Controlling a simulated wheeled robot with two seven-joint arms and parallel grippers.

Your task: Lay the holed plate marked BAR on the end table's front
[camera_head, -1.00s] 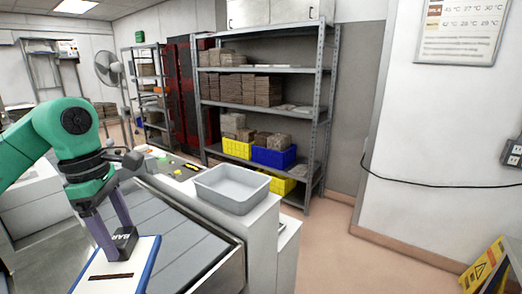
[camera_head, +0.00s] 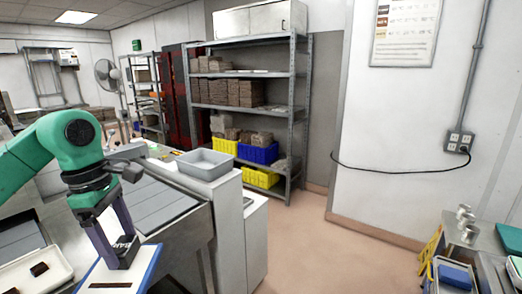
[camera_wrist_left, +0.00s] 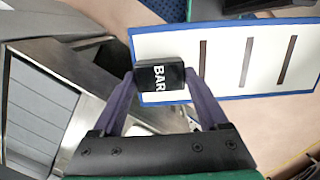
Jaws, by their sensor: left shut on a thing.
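The holed plate marked BAR is a white plate (camera_wrist_left: 220,50) with blue edges and dark slots, seen in the left wrist view. In the head view its near part (camera_head: 108,275) shows at the bottom left, cut off by the picture's edge. A black block lettered BAR (camera_wrist_left: 158,75) stands at one end of it. My left gripper (camera_wrist_left: 160,78) is shut on this block, a finger on each side, and holds the plate up off the surfaces. In the head view my left gripper (camera_head: 120,250) comes in from the left. My right gripper is not in view. I cannot tell which surface is the end table.
A grey bin (camera_head: 206,164) stands on the white counter beside the metal conveyor (camera_head: 165,205). A white tray (camera_head: 50,268) with brown pieces is at the lower left. At the lower right is a table with metal pots (camera_head: 465,222) and a blue thing (camera_head: 455,277). The floor between is clear.

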